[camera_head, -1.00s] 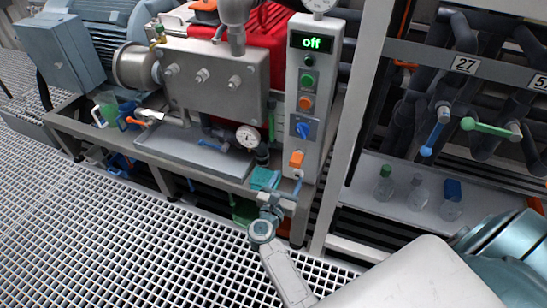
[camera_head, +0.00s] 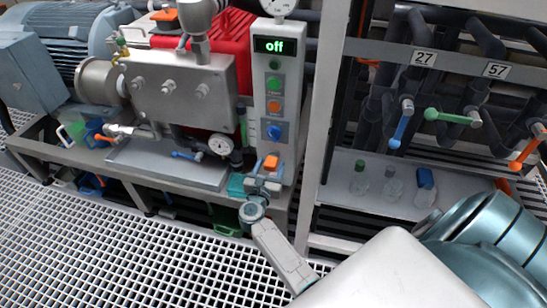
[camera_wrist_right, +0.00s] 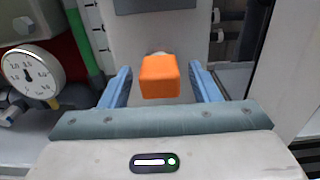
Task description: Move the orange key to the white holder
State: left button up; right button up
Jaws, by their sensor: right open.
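The orange key (camera_head: 271,162) is a small block low on the front of the light grey control panel (camera_head: 264,182). In the right wrist view the orange key (camera_wrist_right: 159,80) stands between my right gripper's two blue fingers, with a gap on each side. My right gripper (camera_head: 266,180) is open, just below and in front of the key, and holds nothing. I cannot pick out the white holder with certainty. My left gripper is not in view.
The panel carries an "off" display (camera_head: 285,45), buttons and a blue switch (camera_head: 273,132). A pressure gauge (camera_head: 220,144) stands close left of my gripper. A grey frame post (camera_head: 322,110) is to the right. Bottles (camera_head: 392,186) stand on a shelf beyond it.

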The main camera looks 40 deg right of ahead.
jog(key=shift+w+d, duration=0.35)
jog(key=shift+d, duration=0.1)
dwell(0.7)
dwell(0.5)
jog(key=shift+c, duration=0.5)
